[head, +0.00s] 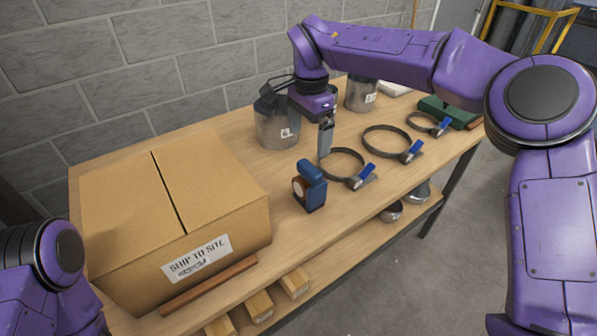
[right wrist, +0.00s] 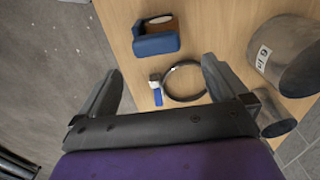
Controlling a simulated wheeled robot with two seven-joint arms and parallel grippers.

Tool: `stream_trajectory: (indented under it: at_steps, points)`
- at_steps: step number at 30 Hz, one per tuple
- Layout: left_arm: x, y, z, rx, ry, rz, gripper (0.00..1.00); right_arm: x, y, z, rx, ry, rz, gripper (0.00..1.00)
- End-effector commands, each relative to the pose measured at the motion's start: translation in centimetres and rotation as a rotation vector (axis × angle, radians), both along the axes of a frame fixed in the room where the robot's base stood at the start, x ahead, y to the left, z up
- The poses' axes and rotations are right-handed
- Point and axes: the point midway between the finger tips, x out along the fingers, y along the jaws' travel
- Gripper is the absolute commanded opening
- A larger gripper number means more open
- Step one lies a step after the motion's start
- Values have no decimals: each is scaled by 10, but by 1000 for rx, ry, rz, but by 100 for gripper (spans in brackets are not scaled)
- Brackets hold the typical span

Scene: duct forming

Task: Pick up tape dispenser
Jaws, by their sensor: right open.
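The tape dispenser (head: 311,187) is a blue body with a brown tape roll, standing upright on the workbench just right of the cardboard box. In the right wrist view the dispenser (right wrist: 156,44) lies ahead of the fingers, near the bench edge. My right gripper (head: 325,140) is above the bench, behind and slightly right of the dispenser, apart from it. My left gripper is out of view; only part of my left arm shows at lower left.
A large cardboard box (head: 205,190) fills the bench's left. Several ring clamps with blue handles, one nearest the dispenser (head: 345,163), lie to the right. Metal duct pieces (head: 277,128) stand at the back. A brown bar (head: 208,287) lies before the box.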

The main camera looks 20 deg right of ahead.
Motion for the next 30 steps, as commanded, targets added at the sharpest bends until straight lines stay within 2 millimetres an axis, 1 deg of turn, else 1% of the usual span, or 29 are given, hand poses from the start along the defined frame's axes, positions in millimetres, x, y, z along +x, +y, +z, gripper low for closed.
stream_trajectory:
  at_steps: [2,7,10,14,16,19,22,27,28,29,30]
  points:
    - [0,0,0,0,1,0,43,0,1,-7,0,3,4,100]
    - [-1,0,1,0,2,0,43,2,8,-39,-1,4,15,100]
    - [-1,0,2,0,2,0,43,2,11,-51,-2,2,20,100]
    - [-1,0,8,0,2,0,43,1,9,-68,-2,4,21,100]
    - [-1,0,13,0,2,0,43,-1,7,-80,-4,5,20,100]
    - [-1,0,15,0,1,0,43,-1,6,-98,-3,3,18,100]
    - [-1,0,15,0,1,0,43,-1,6,-105,-1,2,17,100]
    - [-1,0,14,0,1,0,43,-1,5,-106,-1,1,16,100]
    - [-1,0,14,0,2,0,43,-1,5,-106,-1,1,16,97]
    - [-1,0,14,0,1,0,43,-1,5,-106,-1,1,16,87]
    - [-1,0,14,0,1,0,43,-1,5,-106,-1,1,16,74]
